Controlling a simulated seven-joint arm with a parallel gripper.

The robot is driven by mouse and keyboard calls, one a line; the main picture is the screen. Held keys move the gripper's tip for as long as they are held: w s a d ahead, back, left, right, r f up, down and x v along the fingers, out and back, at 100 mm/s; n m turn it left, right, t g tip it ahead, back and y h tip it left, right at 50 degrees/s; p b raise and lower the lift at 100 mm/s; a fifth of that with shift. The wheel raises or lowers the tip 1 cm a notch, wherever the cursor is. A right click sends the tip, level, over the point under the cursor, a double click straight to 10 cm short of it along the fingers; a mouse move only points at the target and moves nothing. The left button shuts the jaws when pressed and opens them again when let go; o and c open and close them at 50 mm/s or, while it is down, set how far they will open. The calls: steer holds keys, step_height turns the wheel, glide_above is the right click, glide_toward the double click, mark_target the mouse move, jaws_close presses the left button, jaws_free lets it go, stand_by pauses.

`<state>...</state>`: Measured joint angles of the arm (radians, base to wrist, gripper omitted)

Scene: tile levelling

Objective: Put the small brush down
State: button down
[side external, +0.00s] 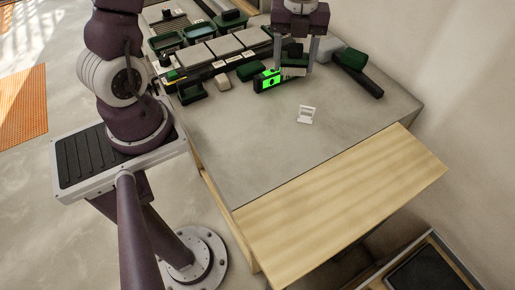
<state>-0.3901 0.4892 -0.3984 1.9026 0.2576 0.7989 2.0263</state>
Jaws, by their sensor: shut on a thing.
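My gripper (295,68) points down over the far right part of the grey worktop (290,145). Its two fingers are shut on a small dark-green and pale thing, which I take as the small brush (294,71). The brush is low over the worktop, just right of a green-lit level. The fingers partly hide it, and I cannot tell whether it touches the surface.
The level (268,80) stands close left of my gripper. A long dark-green tool (358,73) lies to the right. A small white stand (306,114) is in front. Grey tiles (223,45) and trays are at the back left. The front worktop is clear.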

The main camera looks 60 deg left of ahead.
steer(key=s+d+m, duration=0.5)
steer(key=s+d, duration=0.2)
steer(key=m, duration=0.6)
glide_above(257, 160)
step_height(257, 160, down, 10)
steer(key=shift+r, duration=0.1)
steer(key=shift+f, duration=0.2)
steer(key=shift+c, duration=2.4)
jaws_free()
